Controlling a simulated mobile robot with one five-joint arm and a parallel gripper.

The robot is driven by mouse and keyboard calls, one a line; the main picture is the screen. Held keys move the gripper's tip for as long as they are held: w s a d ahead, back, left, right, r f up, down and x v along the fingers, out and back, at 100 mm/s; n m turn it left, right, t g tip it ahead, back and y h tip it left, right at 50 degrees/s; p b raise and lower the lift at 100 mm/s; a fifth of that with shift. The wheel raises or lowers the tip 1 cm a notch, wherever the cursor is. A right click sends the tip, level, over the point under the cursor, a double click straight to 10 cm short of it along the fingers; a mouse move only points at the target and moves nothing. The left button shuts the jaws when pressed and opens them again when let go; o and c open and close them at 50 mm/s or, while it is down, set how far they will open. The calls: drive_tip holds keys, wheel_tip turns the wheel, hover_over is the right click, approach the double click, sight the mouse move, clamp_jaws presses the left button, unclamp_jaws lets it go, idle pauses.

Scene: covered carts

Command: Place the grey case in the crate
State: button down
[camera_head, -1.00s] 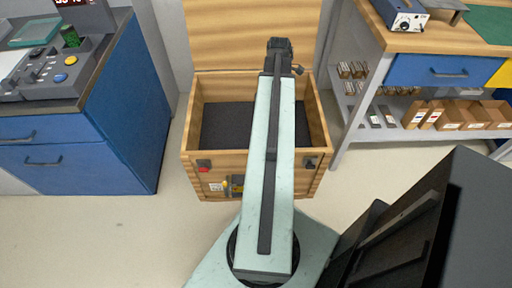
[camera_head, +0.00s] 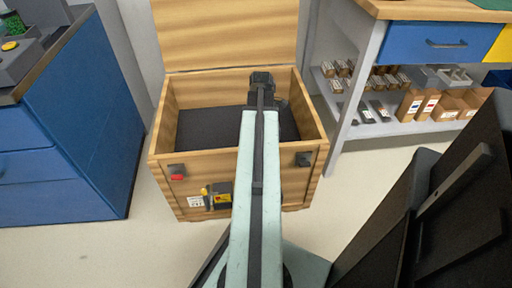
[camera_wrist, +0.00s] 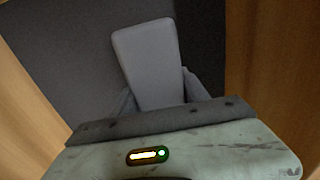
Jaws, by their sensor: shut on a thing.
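The wooden crate (camera_head: 168,133) stands open on the floor in the head view, its lid (camera_head: 228,35) raised at the back and its floor dark. The crate's wooden wall (camera_wrist: 285,75) also shows in the wrist view. My gripper (camera_head: 262,80) reaches over the crate from the front; my arm hides part of the opening. In the wrist view, my gripper (camera_wrist: 158,98) is shut on the grey case (camera_wrist: 147,60), which is held between the fingers above the dark crate floor. The gap beneath the case cannot be judged. The case is hidden in the head view.
A blue cabinet (camera_head: 75,130) stands to the left of the crate. A bench with a blue drawer (camera_head: 445,42) and a shelf of small boxes (camera_head: 450,105) stands to the right. Pale floor (camera_head: 120,235) is clear in front of the cabinet.

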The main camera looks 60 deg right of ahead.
wheel_tip(320, 180, down, 6)
drive_tip(key=b, duration=0.4)
drive_tip(key=shift+r, duration=0.15)
drive_tip(key=c, duration=0.6)
unclamp_jaws()
wheel_tip(320, 180, up, 12)
drive_tip(key=p, duration=1.2)
drive_tip(key=shift+r, duration=0.15)
